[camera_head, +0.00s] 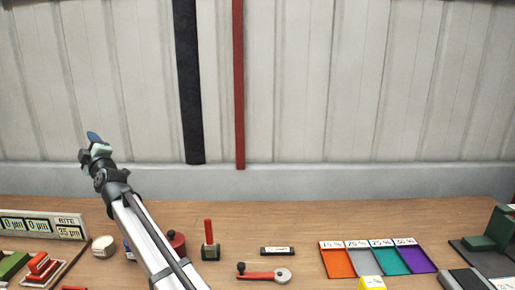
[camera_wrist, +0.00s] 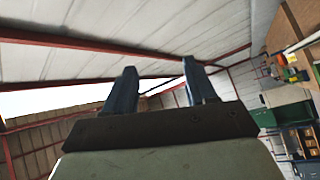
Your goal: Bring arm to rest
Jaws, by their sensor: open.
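My arm reaches up from the bottom of the head view, and my gripper (camera_head: 93,138) is raised above the left part of the bench, in front of the pale wall. In the wrist view my gripper (camera_wrist: 158,85) shows two blue fingers standing apart with nothing between them. The wrist view looks toward the roof and its red beams, so the gripper points upward and away from the bench. It touches nothing that I can see. My arm hides part of the bench and part of a dark red round object (camera_head: 177,240) beside it.
The wooden bench (camera_head: 290,213) holds a display panel (camera_head: 42,226) at left, a red-handled block (camera_head: 209,243), a red-handled tool (camera_head: 264,275), a small black label block (camera_head: 277,251), a coloured tray (camera_head: 337,263) and a green machine (camera_head: 487,240) at right. Air above the bench is free.

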